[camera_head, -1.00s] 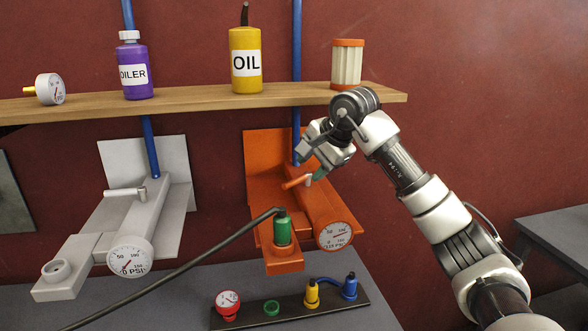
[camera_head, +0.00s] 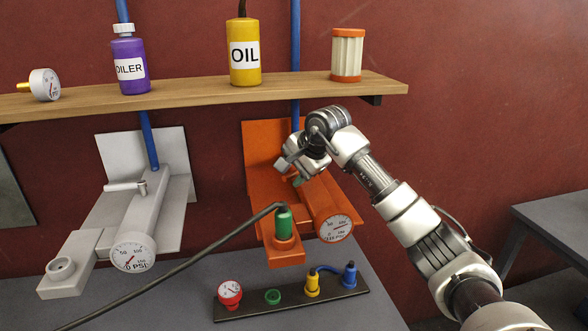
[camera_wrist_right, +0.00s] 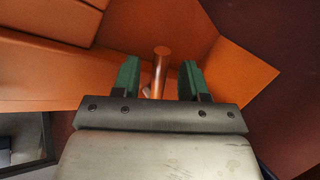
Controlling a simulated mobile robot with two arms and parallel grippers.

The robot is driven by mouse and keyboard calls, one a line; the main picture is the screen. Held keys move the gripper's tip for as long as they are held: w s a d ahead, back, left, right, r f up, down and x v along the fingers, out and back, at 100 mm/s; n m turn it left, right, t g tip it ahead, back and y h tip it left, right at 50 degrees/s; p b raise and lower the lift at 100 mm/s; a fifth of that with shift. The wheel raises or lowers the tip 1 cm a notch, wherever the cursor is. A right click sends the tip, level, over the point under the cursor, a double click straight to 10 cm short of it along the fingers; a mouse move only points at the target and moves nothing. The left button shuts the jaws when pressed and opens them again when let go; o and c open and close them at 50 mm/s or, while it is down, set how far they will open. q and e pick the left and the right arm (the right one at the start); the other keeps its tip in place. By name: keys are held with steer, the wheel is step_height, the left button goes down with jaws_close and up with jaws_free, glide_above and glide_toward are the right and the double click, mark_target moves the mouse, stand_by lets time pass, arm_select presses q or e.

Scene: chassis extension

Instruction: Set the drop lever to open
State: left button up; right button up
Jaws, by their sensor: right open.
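The orange unit (camera_head: 262,150) on the wall carries a gauge (camera_head: 335,228) and a green fitting with a dark hose (camera_head: 284,222). In the right wrist view its orange lever (camera_wrist_right: 161,62) shows as a short rod between the green fingertips of my right gripper (camera_wrist_right: 159,80). The fingers are open, one on each side of the rod, with gaps visible. In the head view my right gripper (camera_head: 294,172) is in front of the orange unit and hides most of the lever. My left gripper is out of view.
A grey unit (camera_head: 150,215) with a white lever (camera_head: 125,186) stands to the left. A wooden shelf (camera_head: 200,97) with bottles and a filter runs above my right gripper. A dark strip (camera_head: 250,309) with coloured fittings lies on the table below.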

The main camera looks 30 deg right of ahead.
steer(key=shift+c, duration=0.3)
jaws_close()
